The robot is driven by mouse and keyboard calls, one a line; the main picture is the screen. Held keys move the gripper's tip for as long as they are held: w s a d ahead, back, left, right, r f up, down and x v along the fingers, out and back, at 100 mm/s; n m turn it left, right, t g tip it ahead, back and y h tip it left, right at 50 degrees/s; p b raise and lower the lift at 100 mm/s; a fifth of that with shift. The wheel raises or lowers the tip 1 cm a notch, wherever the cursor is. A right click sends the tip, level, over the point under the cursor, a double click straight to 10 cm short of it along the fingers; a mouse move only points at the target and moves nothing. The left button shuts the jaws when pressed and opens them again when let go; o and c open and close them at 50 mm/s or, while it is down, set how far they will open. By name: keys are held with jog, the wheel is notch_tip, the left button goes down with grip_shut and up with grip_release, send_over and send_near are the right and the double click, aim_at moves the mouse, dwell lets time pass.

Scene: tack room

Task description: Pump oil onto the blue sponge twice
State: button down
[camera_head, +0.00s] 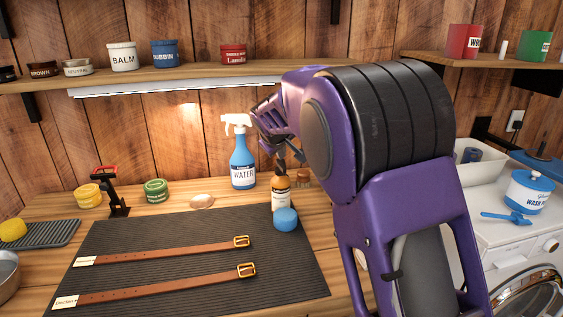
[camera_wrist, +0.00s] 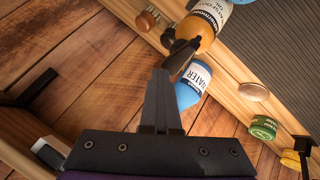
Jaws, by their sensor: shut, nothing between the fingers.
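The oil bottle (camera_head: 281,197), amber with a white label and a dark pump top, stands upright at the mat's back right corner. The blue sponge (camera_head: 286,219) is a round pad right in front of it. My gripper (camera_head: 281,158) points down just above the bottle, fingers shut and empty. In the wrist view the shut fingers (camera_wrist: 160,72) end close to the dark pump head (camera_wrist: 182,54) of the amber bottle (camera_wrist: 207,25). I cannot tell if they touch it. The sponge is not clear in the wrist view.
A blue water spray bottle (camera_head: 243,168) stands just behind left of the oil bottle, and a small wooden-topped item (camera_head: 303,178) to its right. Two brown straps (camera_head: 165,253) lie on the dark ribbed mat (camera_head: 200,228). Shelves with tins are above.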

aim_at(281, 162)
jog(key=shift+f, duration=0.15)
jog(key=shift+f+b, duration=0.45)
dwell(0.3)
jog(key=shift+r, duration=0.35)
jog(key=shift+r+p, duration=2.4)
jog(key=shift+r, duration=0.75)
